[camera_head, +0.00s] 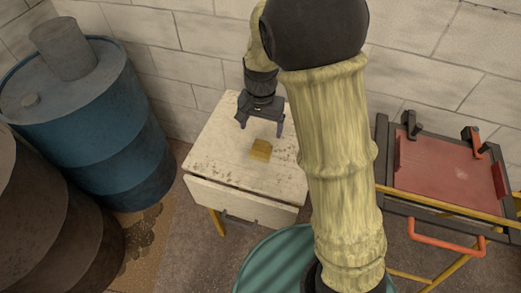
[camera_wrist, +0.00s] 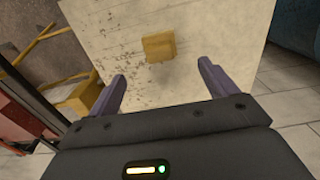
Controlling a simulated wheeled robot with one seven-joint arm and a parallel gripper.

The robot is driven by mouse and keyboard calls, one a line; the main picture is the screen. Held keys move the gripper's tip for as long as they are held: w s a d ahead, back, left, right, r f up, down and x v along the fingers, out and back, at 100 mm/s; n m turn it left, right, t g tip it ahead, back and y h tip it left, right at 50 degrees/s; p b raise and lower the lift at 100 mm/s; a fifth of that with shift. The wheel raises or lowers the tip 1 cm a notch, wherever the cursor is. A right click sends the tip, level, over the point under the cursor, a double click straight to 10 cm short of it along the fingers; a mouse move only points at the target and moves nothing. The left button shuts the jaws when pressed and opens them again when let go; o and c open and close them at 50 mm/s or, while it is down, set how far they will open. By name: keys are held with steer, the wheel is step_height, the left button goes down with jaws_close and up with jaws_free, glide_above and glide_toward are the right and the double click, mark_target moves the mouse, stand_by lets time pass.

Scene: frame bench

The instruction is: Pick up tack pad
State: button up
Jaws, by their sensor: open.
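The tack pad appears to be the small yellow-brown block (camera_head: 261,150) on the worn white table (camera_head: 215,165). In the wrist view the block (camera_wrist: 159,48) lies on the tabletop, ahead of the fingertips and between their lines. My gripper (camera_head: 262,128) is above the table, behind the block in the head view. Its two purple-grey fingers are apart with nothing between them, as the wrist view also shows at my gripper (camera_wrist: 160,72). The block is apart from both fingers.
A blue drum (camera_head: 100,125) stands left of the table, and a dark brown drum (camera_head: 50,220) is nearer. A red board in a dark frame (camera_head: 445,175) with an orange handle is at right. A white block wall (camera_head: 180,45) is behind. The tabletop around the block is clear.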

mark_target(261, 150)
steer(key=f, duration=0.6)
steer(key=shift+d, duration=0.25)
steer(key=shift+s+f, duration=0.1)
steer(key=shift+f, duration=0.25)
steer(key=shift+a, duration=0.1)
steer(key=shift+w+f, duration=0.2)
steer(key=shift+f, duration=2.4)
steer(key=c, duration=1.2)
step_height(261, 150, up, 10)
steer(key=shift+r, duration=0.1)
